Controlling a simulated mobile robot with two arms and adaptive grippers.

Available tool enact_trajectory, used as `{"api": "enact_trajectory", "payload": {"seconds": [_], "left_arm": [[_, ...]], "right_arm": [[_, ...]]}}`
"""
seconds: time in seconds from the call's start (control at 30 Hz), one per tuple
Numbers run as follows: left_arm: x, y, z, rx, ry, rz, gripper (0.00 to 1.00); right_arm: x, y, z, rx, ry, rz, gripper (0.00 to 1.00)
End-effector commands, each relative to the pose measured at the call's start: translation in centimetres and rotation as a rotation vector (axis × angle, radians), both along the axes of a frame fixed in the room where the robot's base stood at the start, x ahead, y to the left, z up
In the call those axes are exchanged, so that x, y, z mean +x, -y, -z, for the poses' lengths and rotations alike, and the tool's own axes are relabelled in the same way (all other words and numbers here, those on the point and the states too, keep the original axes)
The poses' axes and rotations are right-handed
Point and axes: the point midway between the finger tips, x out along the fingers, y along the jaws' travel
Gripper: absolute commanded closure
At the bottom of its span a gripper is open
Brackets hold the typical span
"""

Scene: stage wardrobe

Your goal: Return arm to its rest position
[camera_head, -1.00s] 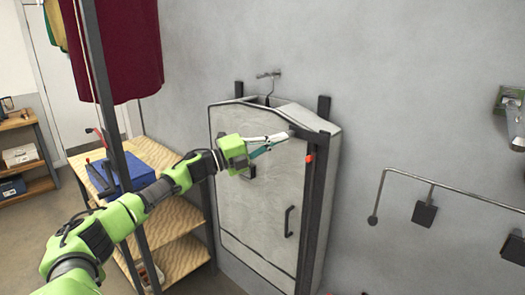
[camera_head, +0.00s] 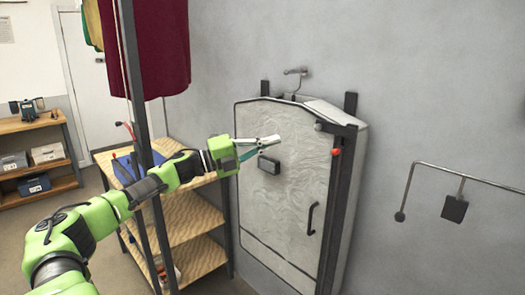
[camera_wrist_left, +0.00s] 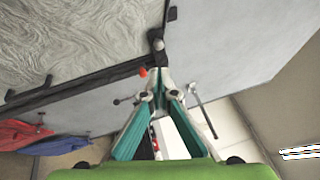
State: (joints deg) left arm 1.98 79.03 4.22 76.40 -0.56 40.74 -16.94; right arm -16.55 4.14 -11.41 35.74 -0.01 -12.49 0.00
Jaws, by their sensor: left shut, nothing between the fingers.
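My left arm (camera_head: 125,195) comes in from the lower left of the head view and stretches toward the grey cabinet. My left gripper (camera_head: 276,140), green with pale fingers, is shut and empty in front of the upper part of the cabinet door. In the left wrist view its teal-padded fingers (camera_wrist_left: 161,92) converge near the middle. My right gripper is not in view.
The grey wall cabinet (camera_head: 285,215) has a dark frame and handle. A wooden shelf (camera_head: 190,215) stands left of it, behind a dark upright post (camera_head: 135,90). A maroon garment (camera_head: 165,50) hangs above. A metal wall rail (camera_head: 470,178) is at the right.

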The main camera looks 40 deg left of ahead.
Motion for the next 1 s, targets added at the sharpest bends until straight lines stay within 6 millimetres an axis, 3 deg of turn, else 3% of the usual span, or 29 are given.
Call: {"api": "enact_trajectory", "payload": {"seconds": [0.2,0.77,0.87,0.97,1.0], "left_arm": [[-1.1,-1.0,0.6,-0.001,-0.004,-0.002,1.0],[-1.7,-1.8,0.9,-0.009,-0.006,-0.01,1.0],[-1.7,-3.4,3.2,-0.055,-0.032,-0.052,1.0],[-1.7,-6.4,8.1,-0.144,-0.09,-0.14,1.0],[-1.9,-7.8,10.6,-0.187,-0.12,-0.184,1.0]], "right_arm": [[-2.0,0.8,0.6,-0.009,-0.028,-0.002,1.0],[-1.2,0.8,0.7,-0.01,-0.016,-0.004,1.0],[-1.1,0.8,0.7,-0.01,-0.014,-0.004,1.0],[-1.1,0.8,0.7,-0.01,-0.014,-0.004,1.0],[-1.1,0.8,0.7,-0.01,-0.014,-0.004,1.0]]}}
